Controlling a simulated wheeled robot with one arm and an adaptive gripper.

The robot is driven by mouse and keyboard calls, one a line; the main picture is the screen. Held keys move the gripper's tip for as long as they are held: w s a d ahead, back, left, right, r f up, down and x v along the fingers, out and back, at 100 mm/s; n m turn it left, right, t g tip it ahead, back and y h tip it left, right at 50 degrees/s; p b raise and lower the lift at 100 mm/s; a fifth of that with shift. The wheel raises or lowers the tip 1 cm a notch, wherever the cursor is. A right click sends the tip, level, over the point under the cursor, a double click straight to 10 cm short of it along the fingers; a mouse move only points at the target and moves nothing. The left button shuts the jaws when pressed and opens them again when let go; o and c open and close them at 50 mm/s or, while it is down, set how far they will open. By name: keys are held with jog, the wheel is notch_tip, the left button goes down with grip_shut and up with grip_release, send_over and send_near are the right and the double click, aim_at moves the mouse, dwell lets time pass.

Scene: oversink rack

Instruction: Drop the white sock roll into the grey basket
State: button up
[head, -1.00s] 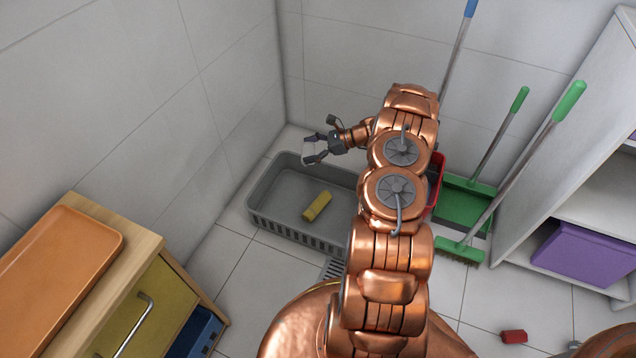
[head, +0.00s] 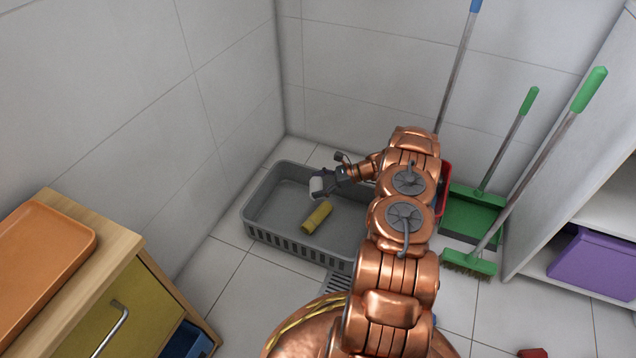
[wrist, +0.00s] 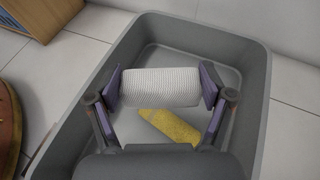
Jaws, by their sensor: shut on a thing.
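The white sock roll (wrist: 160,87) is held between the two fingers of my gripper (wrist: 161,90) in the wrist view. In the head view the roll (head: 317,186) shows as a small white shape at the tip of my gripper (head: 322,184). The grey basket (head: 262,233) stands on the floor near the wall corner, and its rim (wrist: 258,75) surrounds the roll in the wrist view. My gripper is over the basket's inside; the exact height of the roll above its floor is hard to tell.
A yellow roll (head: 317,217) lies inside the basket. Green brushes and a green dustpan (head: 472,218) stand to the right, near a red container (head: 445,180) partly behind my arm. A wooden drawer unit (head: 125,245) with an orange tray (head: 40,255) is at left.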

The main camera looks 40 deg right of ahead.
jog(key=shift+f+b, duration=0.6)
jog(key=shift+f, duration=1.35)
jog(key=o, duration=0.8)
jog(key=shift+s+d+r, duration=0.1)
jog(key=v, duration=1.1)
jog(key=shift+s+d+r, duration=0.1)
jog(key=shift+s+d, duration=0.15)
jog(key=shift+s, duration=0.05)
